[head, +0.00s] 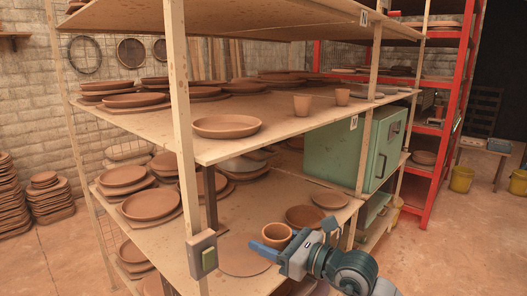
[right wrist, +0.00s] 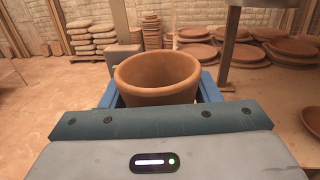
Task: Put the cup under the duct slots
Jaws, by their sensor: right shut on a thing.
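A terracotta cup (head: 277,233) is held by my right gripper (head: 274,246) over the front part of the middle shelf. In the right wrist view the cup (right wrist: 157,82) sits upright, with a blue finger on each side, and its rim faces up. My right gripper is shut on it. I cannot tell from these views whether the cup touches the shelf. No duct slots can be made out in either view. My left gripper is not in view.
A flat round disc (head: 243,262) lies on the middle shelf (head: 232,214) beside the cup. A bowl (head: 306,215) and a plate (head: 330,199) are behind it. A wooden post with a switch box (head: 203,257) stands to the left. A green cabinet (head: 350,152) stands farther back.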

